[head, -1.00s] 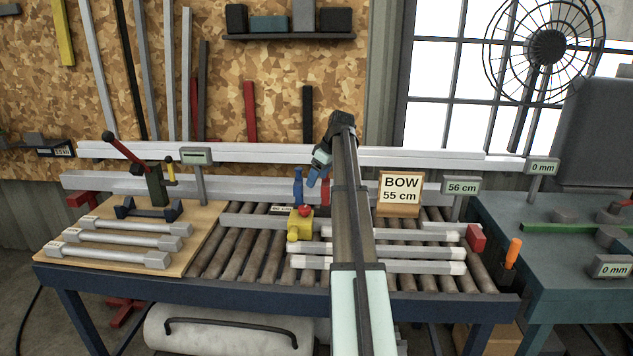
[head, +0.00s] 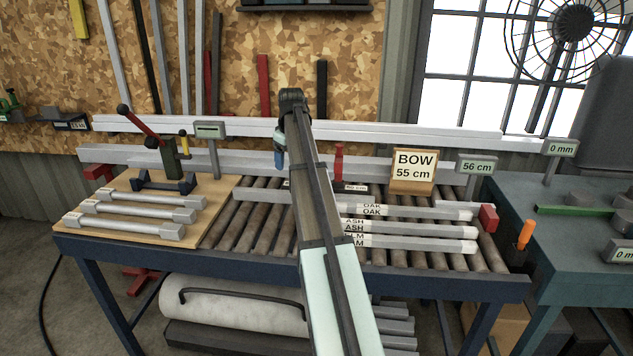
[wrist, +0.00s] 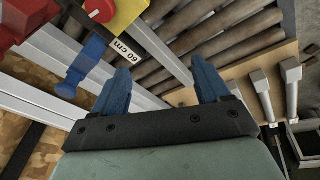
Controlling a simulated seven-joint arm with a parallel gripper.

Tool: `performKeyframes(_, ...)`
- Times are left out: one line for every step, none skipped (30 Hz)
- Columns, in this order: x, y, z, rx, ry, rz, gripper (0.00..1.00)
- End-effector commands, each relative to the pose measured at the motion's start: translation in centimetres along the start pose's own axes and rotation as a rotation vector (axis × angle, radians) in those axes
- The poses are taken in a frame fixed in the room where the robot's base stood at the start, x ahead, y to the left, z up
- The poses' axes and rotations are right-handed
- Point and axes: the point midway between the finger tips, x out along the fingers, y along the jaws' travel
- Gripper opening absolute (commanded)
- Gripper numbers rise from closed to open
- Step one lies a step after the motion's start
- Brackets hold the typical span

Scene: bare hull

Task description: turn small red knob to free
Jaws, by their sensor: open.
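The small red knob (wrist: 100,9) sits on top of a yellow block (wrist: 125,14) at the top edge of the wrist view, partly cut off. A blue handle (wrist: 84,65) stands beside the block, with a "60 cm" label (wrist: 118,49) near it. My gripper (wrist: 160,72) has two blue fingers spread apart with nothing between them. The block and knob lie beyond the left finger, apart from it. In the head view my gripper (head: 280,158) hangs over the left part of the roller bench, and my arm hides the yellow block.
A red upright piece (head: 338,164) stands at the rail. A wooden board (head: 130,190) with pale bars and a red-handled lever press (head: 165,160) is on the left. Labelled bars (head: 410,230) and a "BOW 55 cm" sign (head: 413,172) are on the right.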

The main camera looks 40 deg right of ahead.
Motion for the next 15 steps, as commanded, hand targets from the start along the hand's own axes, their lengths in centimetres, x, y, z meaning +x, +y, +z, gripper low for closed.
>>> performKeyframes(0.0,0.2,0.2,0.047,-0.011,0.019,0.76)
performKeyframes(0.0,0.4,0.5,0.082,-0.019,0.032,0.76)
performKeyframes(0.0,0.6,0.7,0.128,-0.028,0.050,0.76)
performKeyframes(-0.1,0.9,0.9,0.168,-0.035,0.064,0.76)
performKeyframes(-0.1,1.1,1.2,0.209,-0.041,0.079,0.76)
performKeyframes(-0.1,1.4,1.5,0.269,-0.049,0.100,0.76)
performKeyframes(-0.2,1.7,1.7,0.319,-0.055,0.118,0.76)
performKeyframes(-0.2,2.0,2.0,0.369,-0.059,0.135,0.76)
performKeyframes(-0.3,2.3,2.3,0.444,-0.064,0.161,0.76)
performKeyframes(-0.4,2.6,2.5,0.501,-0.066,0.181,0.76)
performKeyframes(-0.4,2.8,2.8,0.558,-0.066,0.199,0.76)
performKeyframes(-0.5,3.2,3.0,0.635,-0.064,0.224,0.76)
performKeyframes(-0.6,3.4,3.2,0.692,-0.062,0.241,0.76)
performKeyframes(-0.7,3.6,3.4,0.749,-0.058,0.258,0.76)
performKeyframes(-0.7,3.9,3.6,0.825,-0.051,0.280,0.76)
